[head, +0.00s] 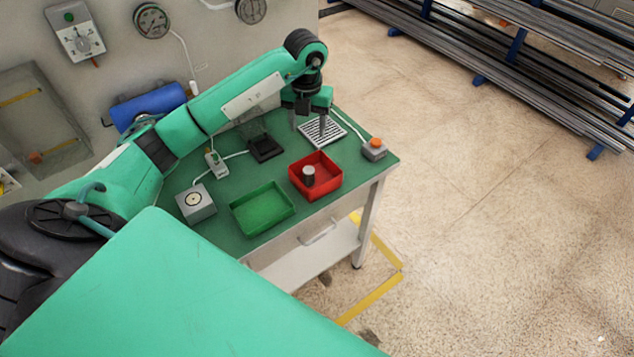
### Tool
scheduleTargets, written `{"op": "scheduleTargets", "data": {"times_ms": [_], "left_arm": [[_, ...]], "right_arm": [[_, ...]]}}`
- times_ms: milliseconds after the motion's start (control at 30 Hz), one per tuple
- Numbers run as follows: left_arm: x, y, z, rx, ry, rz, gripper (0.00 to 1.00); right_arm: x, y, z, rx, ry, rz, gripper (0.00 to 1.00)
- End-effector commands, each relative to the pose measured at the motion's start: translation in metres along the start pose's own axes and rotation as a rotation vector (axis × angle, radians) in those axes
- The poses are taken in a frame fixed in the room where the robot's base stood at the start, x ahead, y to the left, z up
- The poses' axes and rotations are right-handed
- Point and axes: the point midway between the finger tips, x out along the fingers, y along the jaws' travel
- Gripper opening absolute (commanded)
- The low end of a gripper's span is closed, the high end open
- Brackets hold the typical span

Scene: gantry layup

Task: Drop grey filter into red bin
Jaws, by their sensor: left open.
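The grey filter (309,175), a small grey cylinder, stands upright inside the red bin (330,183) on the green table top. My left gripper (308,130) is open and empty, with its fingers pointing down. It is apart from the filter, behind the red bin and over or near the striped vent-like plate (335,130). I cannot tell its exact height above the table. My right gripper is not in view.
A green tray (261,229) sits left of the red bin on the table (230,180). A grey box with a round dial (196,204), a black block (265,147) and a box with an orange button (374,149) stand around them. Open floor lies to the right.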

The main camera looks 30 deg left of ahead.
Motion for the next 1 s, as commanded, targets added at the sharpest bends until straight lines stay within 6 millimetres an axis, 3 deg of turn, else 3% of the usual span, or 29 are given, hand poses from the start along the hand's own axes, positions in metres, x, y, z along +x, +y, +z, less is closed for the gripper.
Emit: {"op": "scheduleTargets", "data": {"times_ms": [200, 400, 867, 1000], "left_arm": [[-0.032, 0.0, 0.001, 0.0, -0.001, 0.0, 0.56], [-0.044, 0.0, 0.0, 0.001, 0.001, 0.0, 0.56], [-0.045, -0.001, -0.001, 0.002, 0.002, -0.003, 0.56], [-0.034, -0.024, -0.007, 0.052, 0.004, -0.089, 0.56]], "right_arm": [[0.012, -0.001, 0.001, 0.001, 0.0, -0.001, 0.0], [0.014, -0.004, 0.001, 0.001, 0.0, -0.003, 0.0], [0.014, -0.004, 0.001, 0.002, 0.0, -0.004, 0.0], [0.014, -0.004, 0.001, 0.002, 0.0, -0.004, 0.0]]}}
